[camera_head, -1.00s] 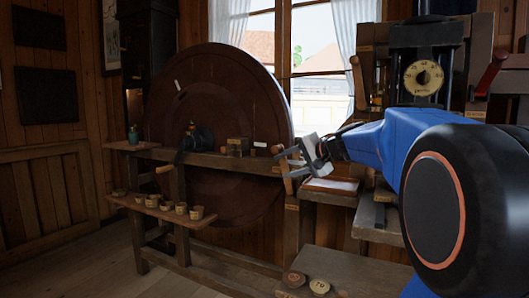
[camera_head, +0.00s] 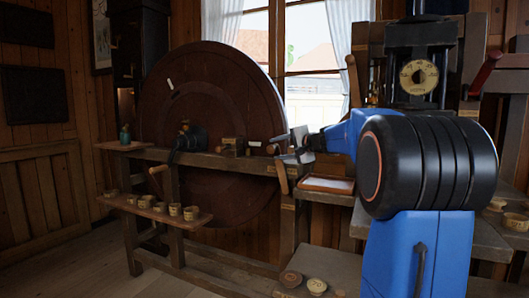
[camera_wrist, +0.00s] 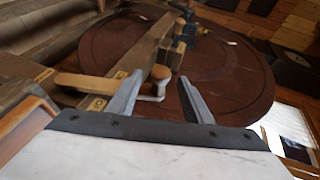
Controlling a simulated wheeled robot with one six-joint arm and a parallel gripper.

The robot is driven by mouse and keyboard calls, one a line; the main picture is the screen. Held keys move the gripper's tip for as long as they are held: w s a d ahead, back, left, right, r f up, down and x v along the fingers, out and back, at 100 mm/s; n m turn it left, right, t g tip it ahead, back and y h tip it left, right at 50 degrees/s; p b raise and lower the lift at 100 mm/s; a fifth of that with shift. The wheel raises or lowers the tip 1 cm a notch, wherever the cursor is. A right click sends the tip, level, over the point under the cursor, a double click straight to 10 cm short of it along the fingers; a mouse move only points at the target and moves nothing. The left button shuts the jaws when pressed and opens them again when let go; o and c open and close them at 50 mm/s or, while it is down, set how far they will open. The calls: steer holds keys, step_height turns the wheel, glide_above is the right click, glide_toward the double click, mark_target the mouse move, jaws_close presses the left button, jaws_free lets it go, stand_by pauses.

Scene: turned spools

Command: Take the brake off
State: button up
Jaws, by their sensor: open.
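A large dark red wheel (camera_head: 215,90) stands upright behind a wooden bench beam (camera_head: 235,162); it fills the far part of the wrist view (camera_wrist: 225,75). A wooden lever handle (camera_head: 282,178) hangs at the beam's right end, below my gripper. In the wrist view, a wooden handle (camera_wrist: 95,84) lies to the left of the fingers. A round wooden knob (camera_wrist: 161,72) on a pale bracket shows between my fingertips, apparently beyond them. My gripper (camera_wrist: 160,80) is open and empty.
A shelf with several small wooden cups (camera_head: 175,209) is at the left. A framed tray (camera_head: 327,184) lies just right of my gripper. A post with a round dial (camera_head: 418,77) stands at the right.

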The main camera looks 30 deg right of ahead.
steer(key=x, duration=0.8)
steer(key=shift+w, duration=0.25)
steer(key=shift+a, duration=0.1)
jaws_close()
